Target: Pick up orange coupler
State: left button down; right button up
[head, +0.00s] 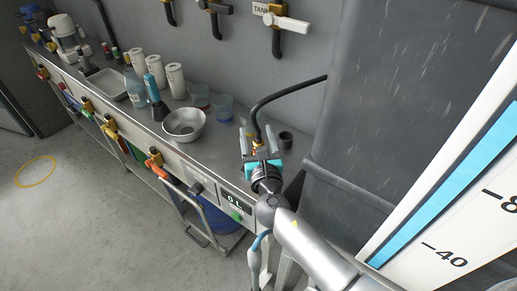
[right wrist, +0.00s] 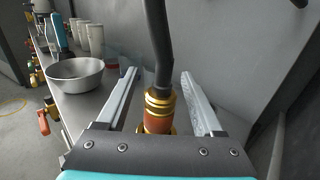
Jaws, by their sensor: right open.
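The orange coupler (right wrist: 158,122), with gold rings, sits at the lower end of a black hose (right wrist: 157,40) in the right wrist view. In the head view the coupler (head: 257,146) is small and partly hidden by my right gripper (head: 256,131). My right gripper is open, with one finger on each side of the coupler and hose in the right wrist view (right wrist: 158,73). A gap shows between the coupler and each finger. The coupler's lower end is hidden behind the gripper body. My left gripper is not in view.
A metal bowl (head: 184,122), clear cups (head: 224,104), white canisters (head: 176,80) and a blue bottle (head: 152,84) stand on the metal counter (head: 215,150). A dark cup (head: 286,140) stands right of my gripper. A grey wall and a large dark panel (head: 410,75) bound the space.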

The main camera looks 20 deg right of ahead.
grip_shut()
dwell(0.4)
